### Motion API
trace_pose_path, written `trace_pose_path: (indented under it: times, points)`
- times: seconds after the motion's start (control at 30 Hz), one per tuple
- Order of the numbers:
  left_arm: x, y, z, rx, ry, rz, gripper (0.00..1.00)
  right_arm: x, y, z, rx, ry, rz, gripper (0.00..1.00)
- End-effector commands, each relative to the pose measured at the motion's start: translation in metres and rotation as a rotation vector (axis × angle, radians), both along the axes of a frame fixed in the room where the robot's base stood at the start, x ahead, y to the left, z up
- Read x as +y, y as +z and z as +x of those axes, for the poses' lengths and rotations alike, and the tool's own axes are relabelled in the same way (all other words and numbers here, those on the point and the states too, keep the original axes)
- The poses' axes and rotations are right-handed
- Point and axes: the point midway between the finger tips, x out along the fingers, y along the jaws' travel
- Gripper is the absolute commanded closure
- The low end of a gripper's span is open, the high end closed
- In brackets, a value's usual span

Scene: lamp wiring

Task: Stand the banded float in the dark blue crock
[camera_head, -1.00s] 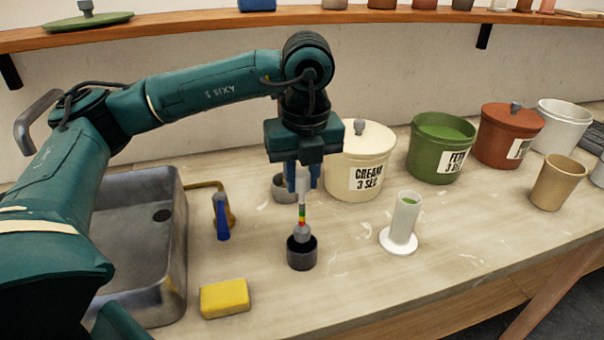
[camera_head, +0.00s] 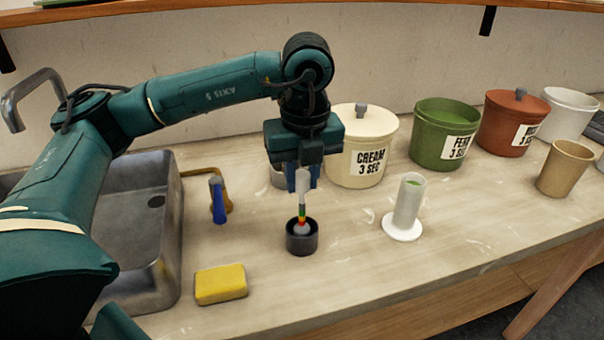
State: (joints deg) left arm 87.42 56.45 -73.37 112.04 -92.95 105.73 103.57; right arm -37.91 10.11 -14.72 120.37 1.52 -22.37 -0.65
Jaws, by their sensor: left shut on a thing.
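The banded float (camera_head: 302,211) is upright, with a pale stem on top, green, yellow and red bands, and a grey bulb at the bottom. My left gripper (camera_head: 303,184) is shut on its stem from above. The small, very dark crock (camera_head: 302,246) stands on the counter directly below; its colour looks near black, and I cannot make out a blue tint. The bulb is within the crock's mouth, its lower end hidden by the front rim. I cannot tell whether it touches the bottom. My right gripper is not in view.
A white cylinder (camera_head: 407,205) on a round foot stands to the right. The cream crock (camera_head: 362,150) and green crock (camera_head: 441,140) stand behind.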

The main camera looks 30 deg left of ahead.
Motion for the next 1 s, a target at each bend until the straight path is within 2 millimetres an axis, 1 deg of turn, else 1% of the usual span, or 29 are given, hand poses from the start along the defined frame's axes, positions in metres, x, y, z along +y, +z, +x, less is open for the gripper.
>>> trace_pose_path:
  times: [0.03, 0.37, 0.5, 1.0]
  points:
    - [0.000, -0.002, 0.000, -0.001, 0.000, 0.000, 1.00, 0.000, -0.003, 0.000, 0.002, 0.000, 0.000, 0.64]
    - [0.000, -0.001, 0.000, -0.001, 0.000, -0.001, 1.00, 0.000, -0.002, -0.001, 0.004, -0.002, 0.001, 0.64]
    - [0.000, -0.001, 0.000, -0.001, 0.000, -0.001, 1.00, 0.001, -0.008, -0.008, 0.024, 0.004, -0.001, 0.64]
    - [0.000, -0.011, 0.000, -0.001, 0.000, 0.000, 1.00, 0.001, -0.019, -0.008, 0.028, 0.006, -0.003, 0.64]
